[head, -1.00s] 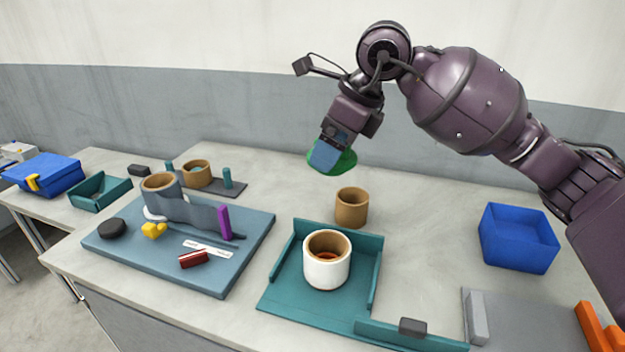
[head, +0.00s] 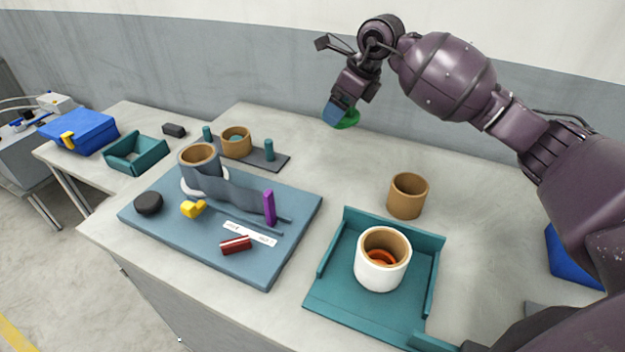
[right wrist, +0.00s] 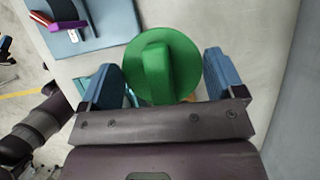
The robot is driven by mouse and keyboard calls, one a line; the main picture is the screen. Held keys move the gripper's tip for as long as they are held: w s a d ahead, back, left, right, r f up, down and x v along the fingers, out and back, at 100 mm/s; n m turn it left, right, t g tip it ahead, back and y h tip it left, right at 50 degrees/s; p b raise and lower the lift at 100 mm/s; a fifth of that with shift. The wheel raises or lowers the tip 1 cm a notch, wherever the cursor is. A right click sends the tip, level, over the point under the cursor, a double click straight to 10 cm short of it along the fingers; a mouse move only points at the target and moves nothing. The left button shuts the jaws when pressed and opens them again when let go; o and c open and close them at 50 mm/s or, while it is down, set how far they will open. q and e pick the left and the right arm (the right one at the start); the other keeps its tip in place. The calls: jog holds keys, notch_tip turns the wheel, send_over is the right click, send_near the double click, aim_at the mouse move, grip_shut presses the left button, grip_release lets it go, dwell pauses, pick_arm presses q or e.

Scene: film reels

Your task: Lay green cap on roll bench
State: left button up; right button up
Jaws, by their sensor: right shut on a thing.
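The green cap (head: 347,120) is a round disc with a raised grip bar. In the right wrist view the cap (right wrist: 157,66) lies between the two blue fingers of my right gripper (right wrist: 163,80), which is shut on it. In the head view my right gripper (head: 336,112) holds the cap above the back of the table, clear of the surface. No label marks the roll bench. A blue board (head: 150,222) on the left carries a grey-and-brown roll (head: 200,160) with a grey strip running from it. My left gripper is not in view.
A teal tray (head: 335,292) holds a white cup-like roll (head: 382,262); a brown roll (head: 407,197) stands behind it. A dark plate (head: 262,160) carries pegs and another brown roll (head: 236,140). A yellow piece (head: 193,208), black disc (head: 148,203) and purple bar (head: 269,208) occupy the board.

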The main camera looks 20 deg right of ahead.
jog(key=shift+w+f, duration=0.1)
jog(key=shift+w, duration=0.25)
jog(key=shift+s+f+b, duration=0.15)
jog(key=shift+f+b, duration=0.15)
jog(key=shift+f, duration=4.65)
jog(key=shift+s+f+b, duration=0.1)
jog(key=shift+f+b, duration=0.2)
jog(key=shift+f, duration=4.6)
jog(key=shift+f, duration=0.15)
jog(key=o, duration=0.7)
jog(key=shift+o, duration=0.2)
